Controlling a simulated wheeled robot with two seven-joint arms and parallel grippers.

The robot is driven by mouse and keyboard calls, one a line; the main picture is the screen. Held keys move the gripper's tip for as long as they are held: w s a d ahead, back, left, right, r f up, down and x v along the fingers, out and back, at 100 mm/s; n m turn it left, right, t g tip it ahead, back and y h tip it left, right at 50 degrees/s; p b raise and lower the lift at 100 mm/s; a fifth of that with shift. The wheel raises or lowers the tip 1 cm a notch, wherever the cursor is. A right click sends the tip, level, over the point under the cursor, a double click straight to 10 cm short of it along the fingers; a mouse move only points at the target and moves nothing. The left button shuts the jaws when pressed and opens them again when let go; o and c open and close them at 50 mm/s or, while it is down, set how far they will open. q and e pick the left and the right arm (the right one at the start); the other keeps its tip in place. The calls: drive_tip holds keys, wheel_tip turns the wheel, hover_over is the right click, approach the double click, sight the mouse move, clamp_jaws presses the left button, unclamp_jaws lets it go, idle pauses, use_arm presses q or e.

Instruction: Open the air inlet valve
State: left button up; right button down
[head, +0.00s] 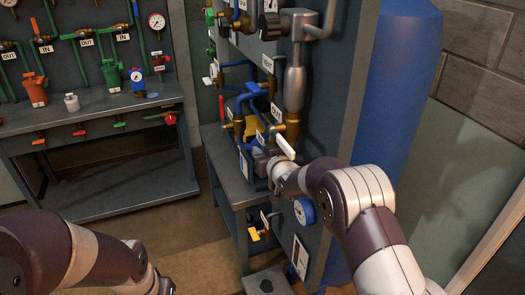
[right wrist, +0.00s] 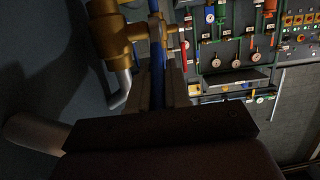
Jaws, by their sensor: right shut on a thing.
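In the head view my right gripper (head: 266,163) is at the lower part of the pipe panel, below the blue pipes. In the right wrist view its fingers (right wrist: 160,88) are closed around a narrow blue bar (right wrist: 157,62), which looks like a valve handle. A brass valve body (right wrist: 105,38) with a grey pipe is just left of the fingers. In the head view a white lever (head: 285,146) slants beside the gripper, under a brass fitting (head: 292,127). I cannot read which label marks the air inlet valve. My left arm shows at lower left, its fingers out of view.
A blue tank (head: 395,100) stands behind the panel on the right. A blue gauge (head: 304,211) and a yellow-handled valve (head: 255,234) are below the gripper. A grey bench (head: 110,104) with several valves and gauges stands at the left.

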drive_tip(key=c, duration=1.2)
unclamp_jaws()
drive_tip(key=shift+o, duration=0.2)
drive_tip(key=v, duration=1.2)
drive_tip(key=shift+s+b, duration=0.35)
drive_tip(key=shift+b, duration=0.05)
drive_tip(key=shift+d, duration=0.1)
